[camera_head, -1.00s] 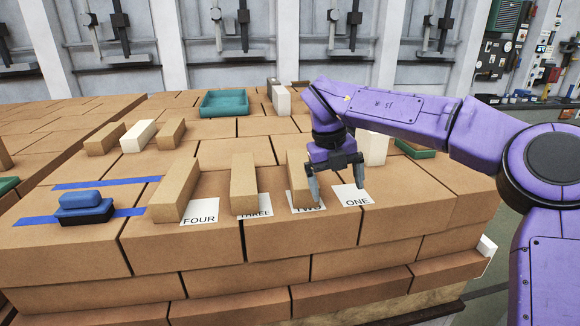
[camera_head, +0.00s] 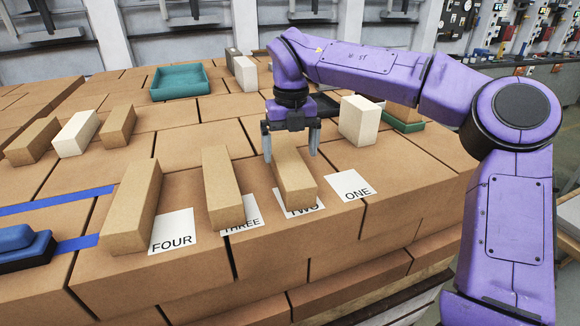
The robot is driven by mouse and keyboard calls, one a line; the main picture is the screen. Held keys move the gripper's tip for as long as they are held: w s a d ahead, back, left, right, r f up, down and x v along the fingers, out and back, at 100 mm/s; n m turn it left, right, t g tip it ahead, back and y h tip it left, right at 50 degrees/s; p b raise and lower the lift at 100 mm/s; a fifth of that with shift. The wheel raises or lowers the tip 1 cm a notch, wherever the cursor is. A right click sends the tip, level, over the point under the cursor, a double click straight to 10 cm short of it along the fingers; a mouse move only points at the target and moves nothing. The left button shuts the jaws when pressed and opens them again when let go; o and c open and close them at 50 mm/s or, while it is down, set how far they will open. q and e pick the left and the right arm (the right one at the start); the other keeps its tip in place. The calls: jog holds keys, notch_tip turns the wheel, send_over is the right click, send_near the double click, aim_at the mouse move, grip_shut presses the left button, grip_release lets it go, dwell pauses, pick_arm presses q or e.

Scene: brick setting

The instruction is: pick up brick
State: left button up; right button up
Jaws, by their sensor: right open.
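My right gripper (camera_head: 291,143) is open and points down above the far end of the brown brick (camera_head: 294,182) on the paper marked TWO (camera_head: 303,208). I cannot tell if its fingers touch that brick. A second brown brick (camera_head: 223,188) lies on the sheet marked THREE (camera_head: 243,216). A third brown brick (camera_head: 133,210) lies beside the sheet marked FOUR (camera_head: 172,232). The sheet marked ONE (camera_head: 350,186) is bare. A white brick (camera_head: 360,120) stands upright behind it. My left gripper is out of view.
Brown and white bricks (camera_head: 76,133) lie at the far left. A green tray (camera_head: 180,85) sits at the back. A blue and black object (camera_head: 25,246) is at the left edge near blue tape (camera_head: 60,202). The stack's front edge drops off below the sheets.

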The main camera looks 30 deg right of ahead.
aim_at(288, 158)
jog(key=f, duration=0.2)
jog(key=w+f, duration=0.1)
jog(key=f, duration=0.1)
jog(key=w+f+p, duration=0.1)
jog(key=f, duration=0.1)
jog(key=shift+w+d, duration=0.1)
jog(key=shift+s+r, duration=0.2)
jog(key=shift+s, duration=0.35)
jog(key=c, duration=1.6)
jog(key=shift+o, duration=0.2)
